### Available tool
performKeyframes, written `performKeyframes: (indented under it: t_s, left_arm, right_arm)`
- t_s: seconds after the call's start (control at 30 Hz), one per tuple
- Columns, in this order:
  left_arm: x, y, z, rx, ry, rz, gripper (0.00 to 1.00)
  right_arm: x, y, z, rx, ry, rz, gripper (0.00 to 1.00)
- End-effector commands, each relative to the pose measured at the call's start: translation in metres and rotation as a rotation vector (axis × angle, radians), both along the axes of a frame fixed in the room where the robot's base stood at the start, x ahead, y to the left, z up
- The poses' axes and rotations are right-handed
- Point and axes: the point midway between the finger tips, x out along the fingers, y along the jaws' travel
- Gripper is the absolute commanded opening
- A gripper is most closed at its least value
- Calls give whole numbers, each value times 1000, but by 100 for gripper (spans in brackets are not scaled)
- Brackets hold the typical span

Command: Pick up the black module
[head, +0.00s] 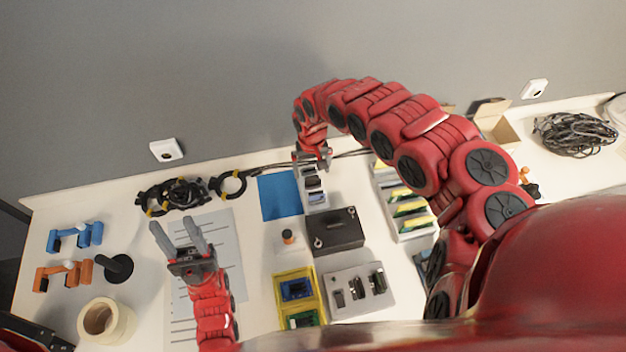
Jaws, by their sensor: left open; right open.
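My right arm arches over the table, and its gripper (312,160) points down at the far end of a narrow light tray (316,204). Small dark and grey modules (314,184) sit in this tray, just below the fingertips. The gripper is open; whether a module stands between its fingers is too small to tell. Several dark modules (358,288) also stand upright in a grey holder (343,310). I cannot tell for sure which piece is the black module. My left gripper (173,225) is open and empty above a printed white sheet (219,236).
A dark grey box (337,230) stands in front of the narrow tray. A yellow tray (308,279) holds blue and green boards. A blue mat (279,195), black cables (174,194), a tape roll (105,320) and a tray with yellow-green pieces (414,232) lie around.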

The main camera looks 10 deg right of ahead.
Motion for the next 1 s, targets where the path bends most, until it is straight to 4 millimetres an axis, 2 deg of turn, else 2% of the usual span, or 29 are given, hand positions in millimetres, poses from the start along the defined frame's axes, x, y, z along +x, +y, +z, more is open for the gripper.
performKeyframes:
  t_s: [0.27, 0.43, 0.77, 0.87, 1.0]
  left_arm:
    - [0, 0, 13, 0, 0, 0, 50]
    - [0, 0, 14, 0, 0, 0, 50]
    - [0, 0, 14, 0, 0, 0, 50]
    - [0, 0, 14, 0, 0, 0, 50]
    - [0, 0, 14, 0, 0, 0, 50]
  right_arm:
    - [-1, -2, -28, 4, 3, -1, 100]
    - [0, -2, -44, 4, 1, -1, 100]
    - [1, -4, -49, 0, -1, -1, 100]
    - [1, -4, -49, 0, -1, -1, 86]
    - [1, -4, -49, 0, -1, -1, 60]
